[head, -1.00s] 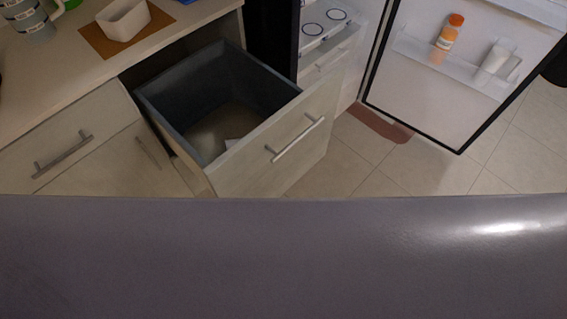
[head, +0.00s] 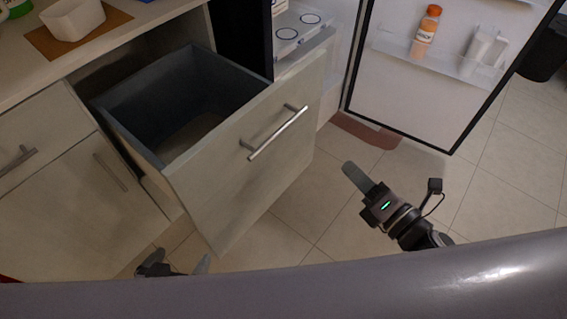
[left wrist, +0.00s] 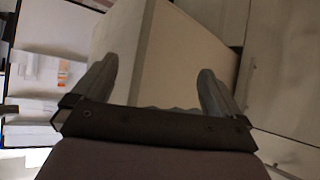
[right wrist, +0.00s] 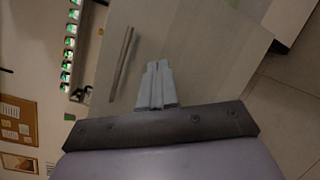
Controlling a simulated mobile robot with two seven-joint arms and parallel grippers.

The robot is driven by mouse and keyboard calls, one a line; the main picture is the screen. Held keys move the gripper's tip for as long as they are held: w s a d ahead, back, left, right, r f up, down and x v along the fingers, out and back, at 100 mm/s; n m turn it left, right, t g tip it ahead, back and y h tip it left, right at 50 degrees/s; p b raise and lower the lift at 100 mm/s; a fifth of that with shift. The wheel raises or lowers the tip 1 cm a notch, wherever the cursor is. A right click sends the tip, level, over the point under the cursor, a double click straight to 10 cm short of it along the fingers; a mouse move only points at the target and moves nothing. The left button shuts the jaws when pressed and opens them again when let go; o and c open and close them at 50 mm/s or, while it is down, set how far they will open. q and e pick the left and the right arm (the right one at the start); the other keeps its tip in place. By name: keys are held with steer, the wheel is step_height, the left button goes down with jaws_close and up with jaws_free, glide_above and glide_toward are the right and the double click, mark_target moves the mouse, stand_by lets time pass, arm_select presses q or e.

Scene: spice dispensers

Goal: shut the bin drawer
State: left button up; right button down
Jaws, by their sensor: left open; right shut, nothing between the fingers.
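The bin drawer (head: 240,170) is pulled out from the counter, with its dark grey inner box open at the top. Its front carries a metal bar handle (head: 275,133). My right gripper (head: 350,170) is shut and empty, to the right of the drawer front and apart from it in the head view. In the right wrist view the closed fingers (right wrist: 156,85) point at the drawer front, with the handle (right wrist: 122,64) to their left. My left gripper (head: 180,268) is open, low in front of the drawer. In the left wrist view its spread fingers (left wrist: 158,85) face a pale panel corner.
The fridge door (head: 440,80) stands open at the right, with an orange bottle (head: 429,24) on its shelf. A white bowl (head: 72,20) sits on the counter at upper left.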

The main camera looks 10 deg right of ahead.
step_height(320, 180, down, 2)
steer(key=a+n+g+y+b, duration=0.1)
steer(key=a+n+y+b, duration=0.15)
steer(key=n, duration=0.65)
steer(key=n+g+y, duration=0.2)
steer(key=n, duration=0.4)
glide_above(283, 148)
steer(key=s, duration=0.5)
steer(key=shift+w+a+f, duration=0.1)
steer(key=shift+a+f, duration=0.05)
steer(key=shift+f, duration=0.2)
steer(key=shift+w, duration=0.1)
